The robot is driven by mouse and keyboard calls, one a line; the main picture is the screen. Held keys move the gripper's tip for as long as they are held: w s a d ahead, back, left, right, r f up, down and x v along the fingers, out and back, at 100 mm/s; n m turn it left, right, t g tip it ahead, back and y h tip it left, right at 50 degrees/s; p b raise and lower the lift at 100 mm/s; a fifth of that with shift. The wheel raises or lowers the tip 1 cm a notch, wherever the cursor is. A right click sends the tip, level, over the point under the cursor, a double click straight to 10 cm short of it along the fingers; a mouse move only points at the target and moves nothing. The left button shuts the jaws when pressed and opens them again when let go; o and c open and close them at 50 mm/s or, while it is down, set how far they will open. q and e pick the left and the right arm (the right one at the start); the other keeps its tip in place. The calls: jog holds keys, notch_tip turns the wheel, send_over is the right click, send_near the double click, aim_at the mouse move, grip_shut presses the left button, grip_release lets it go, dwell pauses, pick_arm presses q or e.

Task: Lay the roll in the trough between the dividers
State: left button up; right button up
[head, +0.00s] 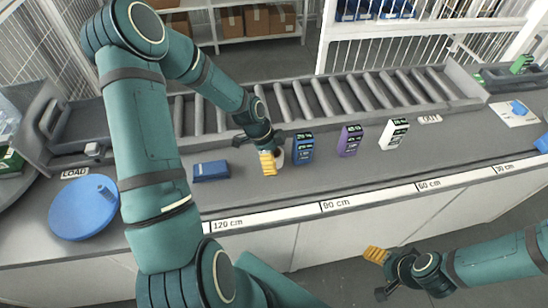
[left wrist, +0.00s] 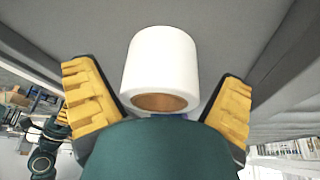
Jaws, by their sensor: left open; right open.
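The white roll (left wrist: 162,62) with a brown core stands between the yellow-padded fingers of my left gripper in the left wrist view. A visible gap lies on each side of it. In the head view the roll (head: 280,157) is mostly hidden behind my left gripper (head: 270,160), which is open and low over the grey counter. My right gripper (head: 379,275) is open and empty, in front of the counter at the lower right. I cannot clearly make out a trough with dividers.
A blue block (head: 211,171) lies left of my left gripper. Blue (head: 303,149), purple (head: 350,141) and white (head: 394,134) boxes stand to its right. A roller conveyor (head: 345,97) runs behind. A blue disc (head: 84,207) lies at the left. The counter's front strip has distance marks.

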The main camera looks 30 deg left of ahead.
pick_arm(q)
jog(key=c, duration=1.3)
jog(key=shift+c, duration=0.2)
